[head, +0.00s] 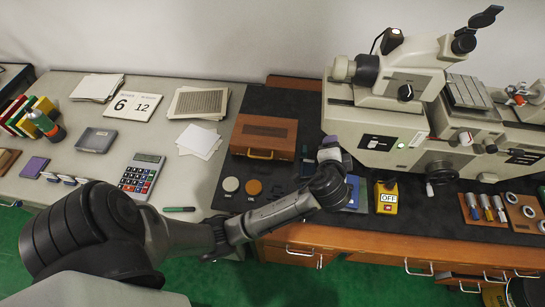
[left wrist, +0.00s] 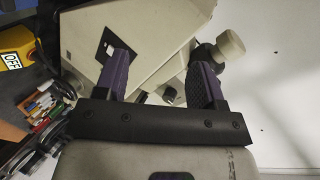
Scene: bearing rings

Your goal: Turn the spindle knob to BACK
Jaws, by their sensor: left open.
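The beige machine (head: 385,125) stands at the right of the bench. On its front is a black control plate (head: 378,142) with small light controls, which also shows in the left wrist view (left wrist: 105,42). The lettering is too small to read, so I cannot tell the spindle knob or its setting. My left gripper (head: 338,152) is at the machine's left front, just left of this plate. In the left wrist view its purple fingers (left wrist: 162,70) are apart with nothing gripped; the machine's body lies beyond them. My right gripper is not in view.
A black knurled part with a beige end (head: 355,70) juts from the machine's left side. A handwheel (head: 440,172) sticks out in front. A yellow OFF box (head: 386,197) and a brown case (head: 264,137) are near my arm. Ring trays (head: 488,210) lie right.

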